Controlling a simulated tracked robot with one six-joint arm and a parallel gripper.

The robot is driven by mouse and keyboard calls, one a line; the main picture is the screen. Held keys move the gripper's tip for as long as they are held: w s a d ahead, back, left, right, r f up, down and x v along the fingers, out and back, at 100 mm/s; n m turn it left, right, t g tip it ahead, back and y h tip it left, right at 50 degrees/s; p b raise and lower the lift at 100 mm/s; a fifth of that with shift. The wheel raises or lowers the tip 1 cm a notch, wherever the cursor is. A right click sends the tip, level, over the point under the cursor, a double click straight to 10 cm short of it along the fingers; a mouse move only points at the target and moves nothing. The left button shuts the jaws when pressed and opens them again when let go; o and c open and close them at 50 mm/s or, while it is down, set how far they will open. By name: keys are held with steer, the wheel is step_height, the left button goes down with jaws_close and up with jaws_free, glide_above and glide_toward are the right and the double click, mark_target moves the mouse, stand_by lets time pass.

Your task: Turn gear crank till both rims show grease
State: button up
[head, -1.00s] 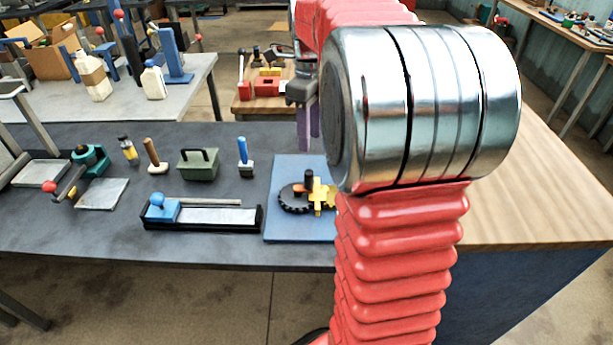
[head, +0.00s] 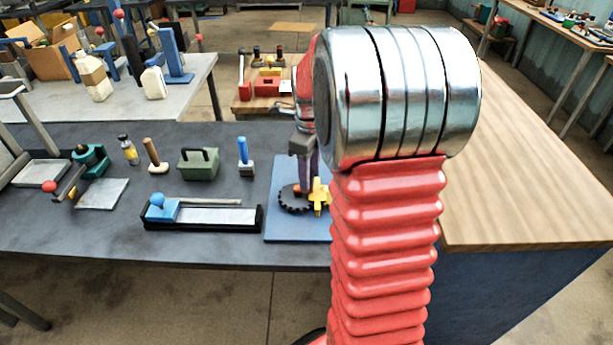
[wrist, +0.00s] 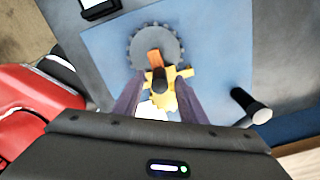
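The gear crank stands on a blue board (head: 285,230). It has a dark toothed gear (head: 289,203), a yellow gear (head: 319,200) and an orange crank arm. In the wrist view the dark gear (wrist: 142,45), orange arm (wrist: 154,58), yellow gear (wrist: 159,106) and black crank knob (wrist: 157,84) show. My gripper (wrist: 157,84) is open, one purple finger on each side of the knob, with no clear contact. In the head view my gripper (head: 308,172) points down over the gears and hides the knob. I cannot make out grease on either rim.
A dark cylinder (wrist: 254,108) with a pale end lies right of the gears in the wrist view. On the bench left of the board are a black tray with a blue block (head: 205,215), a green box (head: 198,164) and a blue-handled tool (head: 244,157).

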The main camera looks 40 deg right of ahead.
steer(key=shift+f, duration=0.35)
steer(key=shift+c, duration=0.4)
